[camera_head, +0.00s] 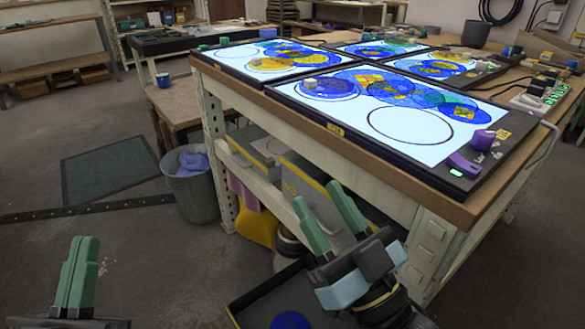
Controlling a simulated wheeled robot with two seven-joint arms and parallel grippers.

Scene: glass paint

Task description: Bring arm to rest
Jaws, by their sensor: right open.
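My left gripper (82,240) is at the lower left with its green fingers pointing up over bare floor. Its fingers overlap in this view, so any gap between them is hidden. My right gripper (316,192) is at the lower middle, in front of the workbench's lower shelf. Its two green fingers stand apart with nothing seen between them. Most of both arms is out of view.
A workbench (390,168) carries lit panels (385,112) with blue and yellow circles and a purple object (482,139). A grey bin (192,190) stands left of it. A dark tray (250,300) lies below my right gripper. Floor at the left is clear around a mat (110,168).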

